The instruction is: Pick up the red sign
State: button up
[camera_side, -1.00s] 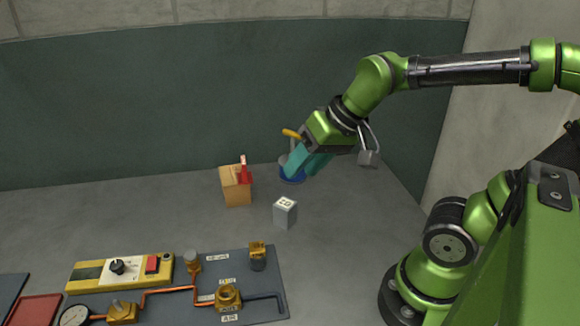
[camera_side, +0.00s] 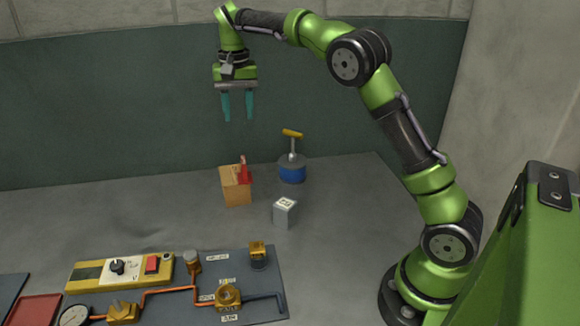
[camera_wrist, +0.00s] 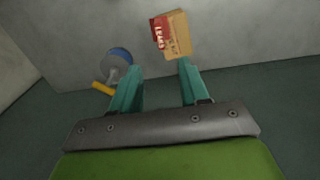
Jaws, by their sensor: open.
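In the wrist view the red sign (camera_wrist: 161,36) shows white lettering and lies against the tan block (camera_wrist: 181,34), beyond the fingertips. My gripper (camera_side: 237,120) points down, well above the table and above the sign, with its two teal fingers apart. The wrist view also shows my gripper (camera_wrist: 160,70) open, with nothing between its fingers.
A blue canister with a yellow handle (camera_side: 292,170) stands right of the block. A small grey box (camera_side: 285,212) sits in front. A panel with copper pipes and brass fittings (camera_side: 262,287) lies at the front left. A red tray (camera_side: 35,310) is at far left.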

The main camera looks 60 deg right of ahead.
aim_at(243, 160)
notch_tip(243, 160, down, 11)
jog(key=shift+a+r, duration=0.1)
jog(key=shift+w+d+f, duration=0.1)
jog(key=shift+d+f, duration=0.05)
jog(key=shift+f, duration=1.4)
jog(key=shift+d+f, duration=0.1)
jog(key=shift+f, duration=1.4)
jog(key=shift+c, duration=0.3)
grip_shut()
